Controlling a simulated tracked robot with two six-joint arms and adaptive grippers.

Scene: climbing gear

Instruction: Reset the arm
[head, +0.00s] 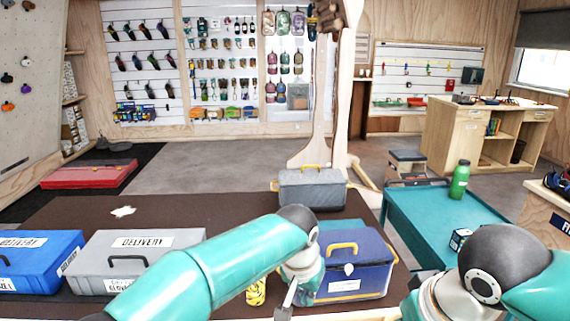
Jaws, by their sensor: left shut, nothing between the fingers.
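My left arm comes in from the lower left and bends down at its elbow over the near edge of the dark table. My left gripper (287,298) points down at the bottom of the head view, partly cut off and small. It is shut and empty, in front of a blue case with a yellow handle (360,262). A yellow patterned can (256,292) is just left of it. My right arm shows at the lower right, bent, with its gripper out of the picture.
A grey delivery case (160,240) and a blue case (30,250) stand on the dark table (190,212) at left. A grey toolbox (312,190) stands behind. A teal cart (430,212) at right carries a green bottle (459,180). The table's back left is mostly clear.

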